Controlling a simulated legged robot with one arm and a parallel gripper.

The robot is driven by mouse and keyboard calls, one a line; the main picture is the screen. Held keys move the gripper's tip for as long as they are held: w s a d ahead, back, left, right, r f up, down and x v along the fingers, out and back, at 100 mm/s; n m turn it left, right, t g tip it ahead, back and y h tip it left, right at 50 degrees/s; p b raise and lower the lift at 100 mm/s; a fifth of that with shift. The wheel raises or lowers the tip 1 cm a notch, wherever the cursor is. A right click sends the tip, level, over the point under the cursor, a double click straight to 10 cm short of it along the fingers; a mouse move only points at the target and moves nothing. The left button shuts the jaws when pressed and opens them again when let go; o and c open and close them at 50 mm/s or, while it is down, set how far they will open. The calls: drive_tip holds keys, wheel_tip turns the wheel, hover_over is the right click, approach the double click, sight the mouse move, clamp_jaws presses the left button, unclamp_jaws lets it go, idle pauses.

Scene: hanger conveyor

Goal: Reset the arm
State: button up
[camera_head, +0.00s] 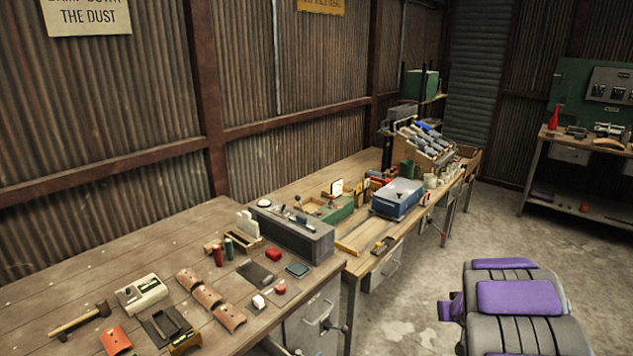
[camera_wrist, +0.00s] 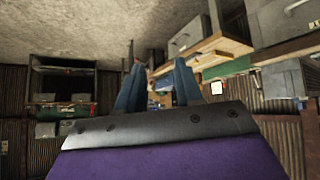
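My gripper (camera_wrist: 158,66) shows in the wrist view as two blue-grey fingers beyond a dark plate with screws and a purple cover. The fingers stand apart, and I see nothing held between them. In the head view, purple and grey parts of my own body fill the lower right. I cannot make out the fingers there. The wrist view is upside down, with the concrete floor along its top.
A long wooden workbench (camera_head: 75,265) with a hammer (camera_head: 80,320) and leather pieces runs along the corrugated wall. A second bench holds a blue box (camera_head: 397,199). A far bench (camera_head: 560,150) stands at right. The concrete floor (camera_head: 405,290) between them looks clear.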

drive_tip(key=s+r+m+g+h, duration=0.25)
drive_tip(key=s+r+h, duration=0.25)
drive_tip(key=s+r, duration=0.9)
drive_tip(key=s+a+n+g+y, duration=0.1)
drive_tip(key=s+a+g+y, duration=0.1)
drive_tip(key=s+a, duration=0.5)
drive_tip(key=s+a+f+n+g+y, duration=0.1)
drive_tip(key=s+a, duration=0.6)
drive_tip(key=s, duration=0.7)
drive_tip(key=s+a+n+g+y, duration=0.1)
drive_tip(key=s+a+g+y, duration=0.2)
drive_tip(key=s+a, duration=0.5)
drive_tip(key=shift+s+f+g, duration=0.4)
drive_tip(key=shift+s+g, duration=0.45)
drive_tip(key=shift+s, duration=0.4)
